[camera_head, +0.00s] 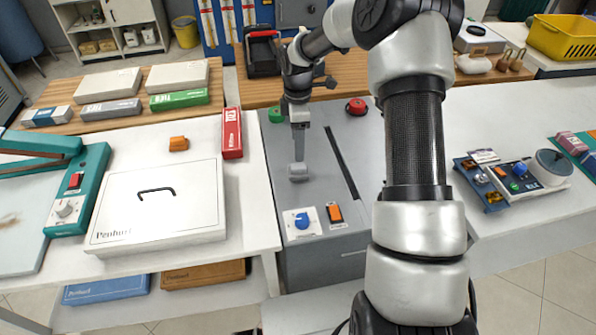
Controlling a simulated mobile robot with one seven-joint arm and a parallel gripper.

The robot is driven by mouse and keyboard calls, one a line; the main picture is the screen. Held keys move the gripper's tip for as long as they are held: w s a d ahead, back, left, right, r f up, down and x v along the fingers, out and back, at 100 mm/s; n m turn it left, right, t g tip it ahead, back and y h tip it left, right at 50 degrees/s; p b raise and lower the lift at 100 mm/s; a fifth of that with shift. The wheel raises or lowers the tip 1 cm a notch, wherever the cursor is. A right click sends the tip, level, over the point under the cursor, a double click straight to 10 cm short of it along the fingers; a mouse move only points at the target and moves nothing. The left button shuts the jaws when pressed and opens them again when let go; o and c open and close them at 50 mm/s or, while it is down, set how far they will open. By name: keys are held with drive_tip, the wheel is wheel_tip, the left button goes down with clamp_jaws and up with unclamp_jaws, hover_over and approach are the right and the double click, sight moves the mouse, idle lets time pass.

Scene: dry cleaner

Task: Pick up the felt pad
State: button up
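My arm reaches over the grey machine (320,235), and my gripper (298,158) points down above its top, left of the long dark slot. A small light grey block (298,174) is at the gripper's lower end, touching or very close to it. It may be the felt pad, but I cannot tell for sure. The fingers are small and narrow here, and whether they are closed on the block is unclear. I also cannot tell whether the block rests on the machine or hangs just above it.
The machine has a blue knob (302,220), an orange switch (334,212), a green button (276,115) and a red button (356,106). A white box (160,205) and a red box (232,133) lie to the left. A control panel (520,178) is on the right.

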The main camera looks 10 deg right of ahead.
hover_over(298, 166)
drive_tip(key=f, duration=0.4)
drive_tip(key=shift+w+f, duration=0.25)
drive_tip(key=shift+f, duration=0.05)
drive_tip(key=shift+s+f, duration=0.15)
drive_tip(key=shift+f, duration=1.2)
drive_tip(key=shift+s+f, duration=0.15)
drive_tip(key=shift+f, duration=1.15)
drive_tip(key=c, duration=1.1)
drive_tip(key=shift+r, duration=5.05)
drive_tip(key=shift+c, duration=0.2)
